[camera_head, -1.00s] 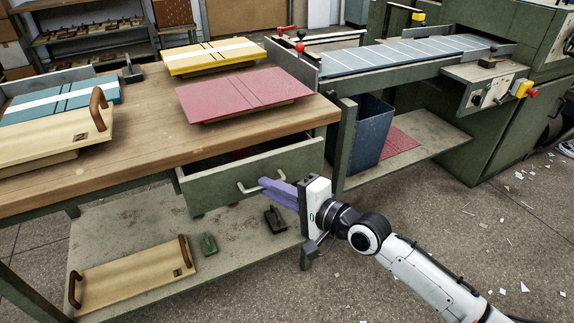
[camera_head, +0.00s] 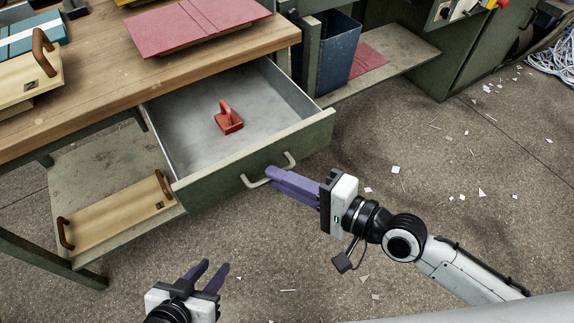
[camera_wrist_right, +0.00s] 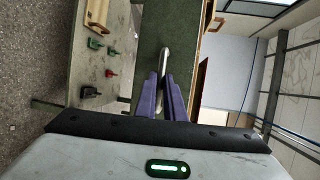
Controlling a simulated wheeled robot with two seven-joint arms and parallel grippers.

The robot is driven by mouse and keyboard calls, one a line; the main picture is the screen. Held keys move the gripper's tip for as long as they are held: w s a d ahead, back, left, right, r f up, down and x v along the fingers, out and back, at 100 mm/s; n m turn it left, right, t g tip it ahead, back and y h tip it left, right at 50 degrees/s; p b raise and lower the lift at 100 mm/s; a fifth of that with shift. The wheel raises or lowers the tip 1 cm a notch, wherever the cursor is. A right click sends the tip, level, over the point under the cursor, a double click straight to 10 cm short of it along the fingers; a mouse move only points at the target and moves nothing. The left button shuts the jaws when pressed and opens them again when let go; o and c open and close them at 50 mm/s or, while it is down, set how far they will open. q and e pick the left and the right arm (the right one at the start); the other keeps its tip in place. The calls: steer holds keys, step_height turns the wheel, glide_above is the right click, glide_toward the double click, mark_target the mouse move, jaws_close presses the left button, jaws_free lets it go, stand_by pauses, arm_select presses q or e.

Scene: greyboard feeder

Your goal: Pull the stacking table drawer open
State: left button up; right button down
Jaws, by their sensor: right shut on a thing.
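The green stacking table drawer (camera_head: 290,143) is pulled well out from under the wooden table top (camera_head: 100,88). Its grey inside shows, with a red handled block (camera_head: 229,119) in it. My right gripper (camera_head: 272,175) is shut on the drawer's metal handle (camera_head: 255,183). In the right wrist view the purple fingers (camera_wrist_right: 162,92) close around the handle bar (camera_wrist_right: 163,65) on the green drawer front (camera_wrist_right: 148,40). My left gripper (camera_head: 212,272) is open and empty, low in the head view, in front of the table and apart from the drawer.
Maroon boards (camera_head: 195,24) lie on the table top above the drawer. A wooden board with two handles (camera_head: 118,218) lies on the lower shelf. A blue bin (camera_head: 338,50) stands to the right. The floor (camera_head: 400,200) ahead is clear except for paper scraps.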

arm_select(q)
steer(key=shift+d+r, duration=0.1)
arm_select(e)
steer(key=shift+s, duration=0.1)
steer(key=c, duration=1.8)
jaws_free()
steer(key=shift+c, duration=0.2)
steer(key=shift+d, duration=0.1)
arm_select(q)
steer(key=shift+f+b, duration=0.25)
steer(key=shift+b, duration=0.25)
arm_select(e)
steer(key=v, duration=1)
arm_select(q)
steer(key=shift+d+r, duration=0.1)
steer(key=shift+r, duration=0.05)
arm_select(e)
steer(key=shift+s+r, duration=0.1)
steer(key=shift+s, duration=0.05)
